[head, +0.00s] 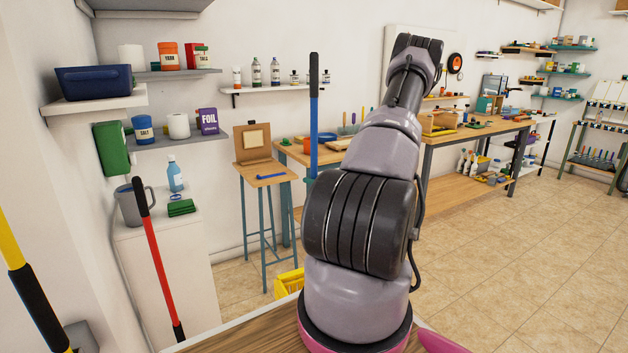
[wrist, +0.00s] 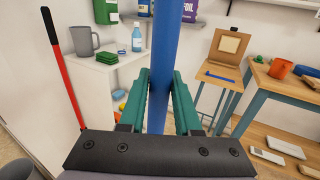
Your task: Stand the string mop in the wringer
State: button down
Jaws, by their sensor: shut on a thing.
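The mop's blue handle with a black top grip (head: 314,110) stands about upright in the head view, left of my arm. In the wrist view the blue handle (wrist: 165,50) runs up between the teal fingers of my gripper (wrist: 161,82), which is shut on it. The mop's string head is out of sight in both views. A yellow bucket-like part, seemingly the wringer (head: 289,284), shows low in the head view, below the handle and left of my arm. It is mostly hidden, so I cannot tell whether the mop is in it.
A red handle (head: 158,255) leans beside a white cabinet (head: 165,285) at the left, and a yellow-and-black handle (head: 28,285) stands nearer. A stool with teal legs (head: 262,179) and workbenches (head: 470,130) stand behind. Tiled floor (head: 500,255) is clear at the right.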

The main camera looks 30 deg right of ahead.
dwell(0.3)
jog(key=c, duration=0.5)
grip_release()
jog(key=v, duration=1)
jog(key=shift+s+d, duration=0.15)
jog(key=shift+s, duration=0.25)
jog(key=shift+s, duration=0.1)
jog(key=shift+v, duration=3.85)
